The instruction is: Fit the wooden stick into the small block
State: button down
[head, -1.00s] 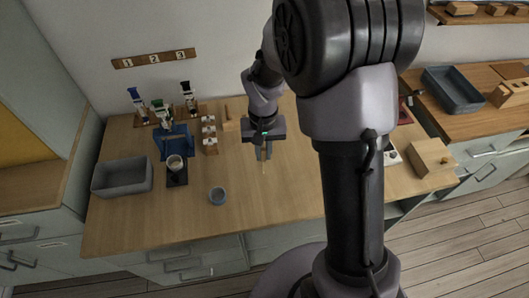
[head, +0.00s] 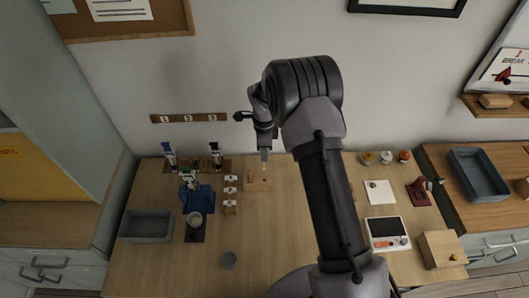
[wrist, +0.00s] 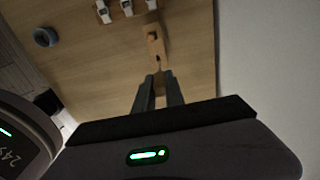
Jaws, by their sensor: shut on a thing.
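My gripper (head: 264,155) is shut on the thin wooden stick (head: 264,167), which points down from between the fingertips in the head view. The wrist view shows the fingers (wrist: 159,82) with a short length of the stick (wrist: 158,64) ahead of them. The small wooden block (head: 257,185) stands on the table below the gripper, near the wall. It also shows in the wrist view (wrist: 153,42), just beyond the stick's end. I cannot tell whether the stick touches the block.
Left of the block stand several white-topped small pieces (head: 230,191) on wood. A small blue-grey bowl (head: 229,260) sits nearer the front. The table right of the block is partly hidden by my arm.

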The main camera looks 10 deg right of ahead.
aim_at(264, 168)
jog(key=shift+s+f, duration=0.3)
jog(key=shift+s, duration=0.1)
jog(key=shift+w+f+b, duration=0.15)
jog(key=shift+f+b, duration=0.75)
jog(key=shift+f, duration=0.95)
jog(key=shift+f+b, duration=0.95)
jog(key=shift+b, duration=0.55)
jog(key=shift+f, duration=0.15)
jog(key=shift+f+b, duration=0.3)
jog(key=shift+b, duration=0.2)
jog(key=shift+f+b, duration=0.55)
jog(key=shift+f, duration=0.05)
jog(key=shift+f+b, duration=0.35)
